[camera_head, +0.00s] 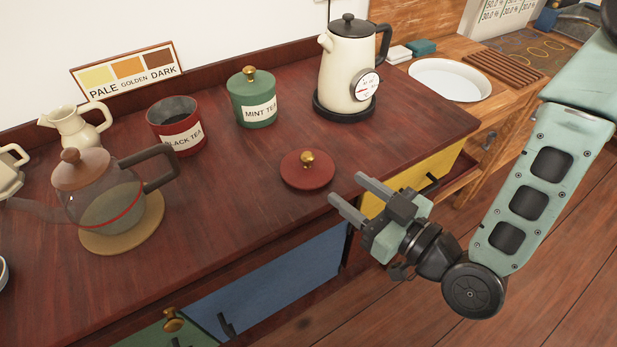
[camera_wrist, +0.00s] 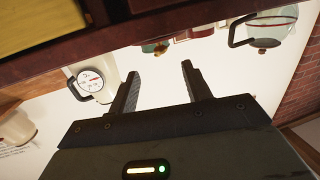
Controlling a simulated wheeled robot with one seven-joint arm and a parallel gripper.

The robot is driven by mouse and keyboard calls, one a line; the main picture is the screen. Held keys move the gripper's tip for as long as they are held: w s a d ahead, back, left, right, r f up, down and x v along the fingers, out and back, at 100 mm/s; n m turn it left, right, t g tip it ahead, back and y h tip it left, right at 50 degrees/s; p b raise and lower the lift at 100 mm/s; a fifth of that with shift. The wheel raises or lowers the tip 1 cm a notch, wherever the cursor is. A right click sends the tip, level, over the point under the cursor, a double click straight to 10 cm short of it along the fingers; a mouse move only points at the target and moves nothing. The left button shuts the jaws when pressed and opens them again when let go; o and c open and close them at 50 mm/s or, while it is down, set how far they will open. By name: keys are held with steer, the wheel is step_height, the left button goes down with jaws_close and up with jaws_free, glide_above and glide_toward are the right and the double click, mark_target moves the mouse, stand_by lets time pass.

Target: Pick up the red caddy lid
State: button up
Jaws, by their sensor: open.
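The red caddy lid (camera_head: 306,172), a flat round disc with a brass knob on top, lies on the dark red wooden counter (camera_head: 250,210) near its front edge. The open red caddy labelled BLACK TEA (camera_head: 177,128) stands behind it to the left. My gripper (camera_head: 352,194) is open and empty, just in front of the counter edge, to the right of the lid and apart from it. In the wrist view my two fingers (camera_wrist: 158,85) are spread with nothing between them. I cannot make out the lid in that view.
A green MINT TEA caddy (camera_head: 252,98) and a cream kettle (camera_head: 350,65) stand behind the lid. A glass teapot (camera_head: 105,195) sits on a round mat at left. Blue and yellow drawer fronts lie below the counter edge. The counter around the lid is clear.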

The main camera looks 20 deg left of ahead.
mark_target(312, 162)
steer(key=shift+w+a+f+b, duration=0.2)
steer(key=shift+a+b, duration=0.2)
steer(key=shift+b, duration=0.95)
steer(key=shift+w+a+f+b, duration=0.15)
steer(key=shift+a+b, duration=0.25)
steer(key=shift+b, duration=0.95)
steer(key=p+x, duration=0.1)
steer(key=x, duration=0.3)
steer(key=shift+a+r+p, duration=0.1)
steer(key=shift+r+p, duration=0.25)
steer(key=shift+r, duration=0.05)
steer(key=shift+p+x, duration=0.55)
steer(key=shift+x, duration=2.4)
steer(key=shift+w, duration=0.15)
steer(key=c, duration=1.1)
